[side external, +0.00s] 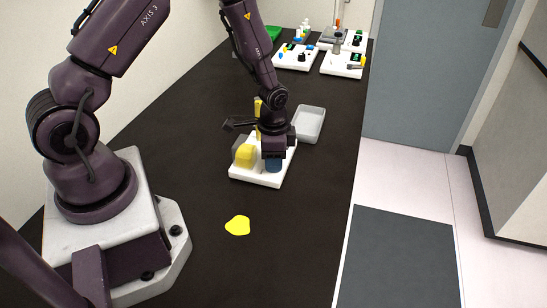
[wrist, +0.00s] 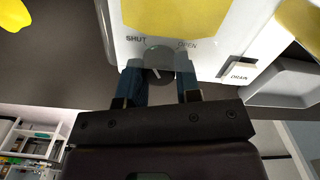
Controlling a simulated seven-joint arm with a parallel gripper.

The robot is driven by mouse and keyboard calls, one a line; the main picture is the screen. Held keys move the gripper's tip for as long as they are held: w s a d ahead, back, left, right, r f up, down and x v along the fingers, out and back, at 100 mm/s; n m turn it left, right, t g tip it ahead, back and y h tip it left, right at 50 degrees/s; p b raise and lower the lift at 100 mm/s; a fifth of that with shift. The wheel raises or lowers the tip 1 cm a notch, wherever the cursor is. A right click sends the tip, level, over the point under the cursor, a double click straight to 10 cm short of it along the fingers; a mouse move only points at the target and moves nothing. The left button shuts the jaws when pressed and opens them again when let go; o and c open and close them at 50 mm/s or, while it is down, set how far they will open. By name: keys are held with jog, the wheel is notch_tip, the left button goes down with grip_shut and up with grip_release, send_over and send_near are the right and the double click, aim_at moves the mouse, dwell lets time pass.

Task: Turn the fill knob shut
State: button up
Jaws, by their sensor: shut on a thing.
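The cell processor (side external: 245,178) is a white unit with yellow liquid in clear vessels, standing on the dark bench. In the wrist view its panel (wrist: 215,65) carries the words SHUT on the left and OPEN on the right. The grey round fill knob (wrist: 158,54) sits below and between these words, with a pale line on its lower part. My gripper (wrist: 158,80) has its blue fingers on either side of the knob and is shut on it. In the side view my gripper (side external: 273,164) is over the unit's near right part and hides the knob.
A yellow puddle (side external: 238,225) lies on the bench in front of the unit. A grey tray (side external: 311,124) stands behind it to the right. A DRAIN switch (wrist: 236,68) is right of the knob. Other white units (side external: 297,60) stand at the far end.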

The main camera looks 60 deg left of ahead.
jog(key=shift+n, duration=1.5)
jog(key=o, duration=0.9)
notch_tip(320, 180, up, 13)
